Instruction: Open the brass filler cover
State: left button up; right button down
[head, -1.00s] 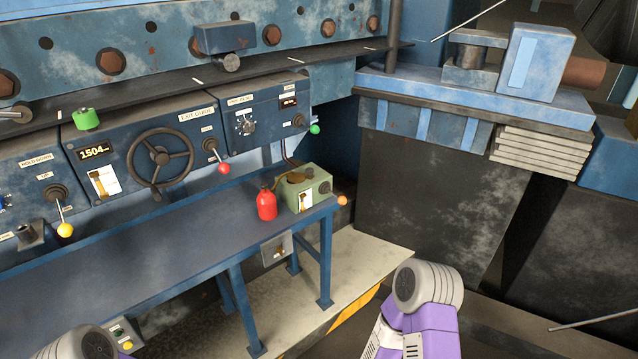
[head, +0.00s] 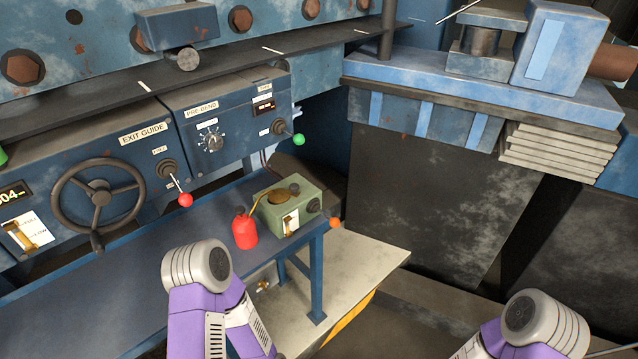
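The brass filler cover (head: 279,198) is a round brass disc on top of a green box (head: 300,222) at the right end of the blue bench. It appears to lie flat on the box top, though it is too small to be sure. My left arm comes up at bottom centre, in front of the bench, and my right arm shows at the bottom right corner. Both arms show only grey rounded joints and purple links. Neither gripper is in view.
A red can (head: 244,230) stands just left of the green box. The blue bench (head: 120,300) is otherwise largely clear. Behind it, a control panel carries a handwheel (head: 97,197), a red-knobbed lever (head: 184,199) and a green-knobbed lever (head: 298,139). An orange knob (head: 335,223) sits at the bench's right end.

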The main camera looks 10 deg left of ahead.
aim_at(282, 195)
jog(key=u, duration=0.45)
jog(key=i, duration=0.9)
jog(key=u, duration=0.75)
